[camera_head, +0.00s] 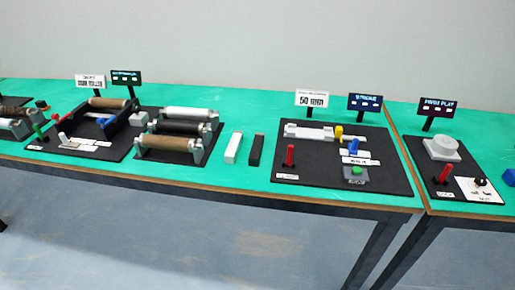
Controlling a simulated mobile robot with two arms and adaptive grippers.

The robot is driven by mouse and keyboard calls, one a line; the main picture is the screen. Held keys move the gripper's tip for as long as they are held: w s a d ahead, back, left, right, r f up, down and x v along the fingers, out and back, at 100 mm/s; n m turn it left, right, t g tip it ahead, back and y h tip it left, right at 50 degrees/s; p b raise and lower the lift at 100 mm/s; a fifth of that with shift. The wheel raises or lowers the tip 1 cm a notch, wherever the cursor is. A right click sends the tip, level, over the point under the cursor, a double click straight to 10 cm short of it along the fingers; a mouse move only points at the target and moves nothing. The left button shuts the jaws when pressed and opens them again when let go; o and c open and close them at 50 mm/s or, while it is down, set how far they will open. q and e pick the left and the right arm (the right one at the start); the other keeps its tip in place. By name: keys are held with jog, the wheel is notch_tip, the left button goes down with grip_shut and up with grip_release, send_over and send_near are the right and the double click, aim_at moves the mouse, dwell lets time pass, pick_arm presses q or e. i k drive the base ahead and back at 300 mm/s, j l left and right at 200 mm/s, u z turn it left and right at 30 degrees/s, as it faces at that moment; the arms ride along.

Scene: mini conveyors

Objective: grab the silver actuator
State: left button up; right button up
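On the right-hand black board of the long green table lies a pale silver-white bar-shaped actuator (309,132), horizontal, with a yellow part (339,132) at its right end. I cannot tell for sure that this is the silver actuator. A silver roller (188,112) also lies on the left-hand board, behind a dark roller (183,128) and a brown roller (170,143). Neither of my grippers shows in the head view.
A red post (290,155), a blue part (353,147) and a green button (357,170) stand on the right-hand board. Signs stand behind. A second table (490,128) adjoins at right.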

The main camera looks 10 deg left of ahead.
aim_at(230, 156)
jog(key=i+j+z, duration=0.2)
jog(key=i+j, duration=0.15)
jog(key=j, duration=0.25)
jog(key=i+j+z, duration=0.1)
jog(key=j, duration=0.2)
jog(key=i+j, duration=0.25)
jog(key=i+j+z, duration=0.15)
jog(key=j, duration=0.3)
